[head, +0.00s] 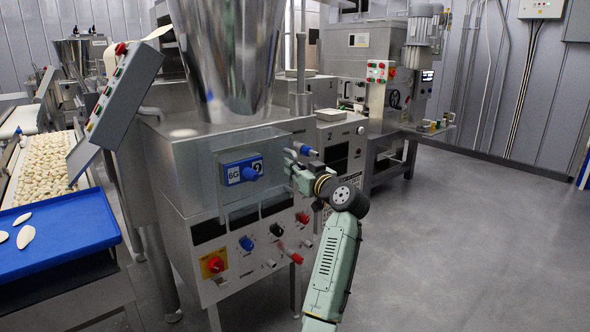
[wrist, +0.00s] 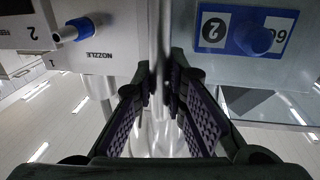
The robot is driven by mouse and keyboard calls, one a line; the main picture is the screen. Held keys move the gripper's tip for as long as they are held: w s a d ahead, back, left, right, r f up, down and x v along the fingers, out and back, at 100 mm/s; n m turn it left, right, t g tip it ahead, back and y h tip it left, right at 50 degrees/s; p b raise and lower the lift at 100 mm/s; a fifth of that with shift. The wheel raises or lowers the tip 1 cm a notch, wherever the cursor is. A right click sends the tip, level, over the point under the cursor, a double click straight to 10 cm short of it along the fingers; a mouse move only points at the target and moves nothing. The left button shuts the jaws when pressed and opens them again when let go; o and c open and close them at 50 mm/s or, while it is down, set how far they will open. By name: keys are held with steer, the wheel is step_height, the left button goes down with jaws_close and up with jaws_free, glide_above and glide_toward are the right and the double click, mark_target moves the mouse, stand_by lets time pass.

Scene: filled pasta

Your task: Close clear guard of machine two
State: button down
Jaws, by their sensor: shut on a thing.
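The machine marked 2 stands in the middle of the head view, with a steel body under a large hopper (head: 225,55). Its clear guard (head: 228,205) is a see-through panel at the upper front, in front of a blue-and-white plate with a blue knob (head: 250,173). The plate also shows upside down in the wrist view (wrist: 250,38). My gripper (head: 291,168) is at the guard's right edge. In the wrist view my fingers (wrist: 165,80) are shut on a thin upright edge, seemingly the guard's. How far the guard stands open I cannot tell.
A white unit marked NOZZLE (wrist: 100,35) with a blue nozzle is beside my fingers. Knobs and a red switch (head: 214,265) line the machine's lower front. A tilted button panel (head: 125,90) and a blue tray (head: 65,235) are left. The floor (head: 455,240) at right is clear.

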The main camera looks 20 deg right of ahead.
steer(key=shift+d+r, duration=0.1)
steer(key=shift+d, duration=0.05)
steer(key=c, duration=1.8)
jaws_free()
steer(key=shift+w+d, duration=0.1)
steer(key=shift+w, duration=0.05)
steer(key=shift+o, duration=1)
steer(key=s+d, duration=0.1)
steer(key=s, duration=1.1)
steer(key=shift+d, duration=0.25)
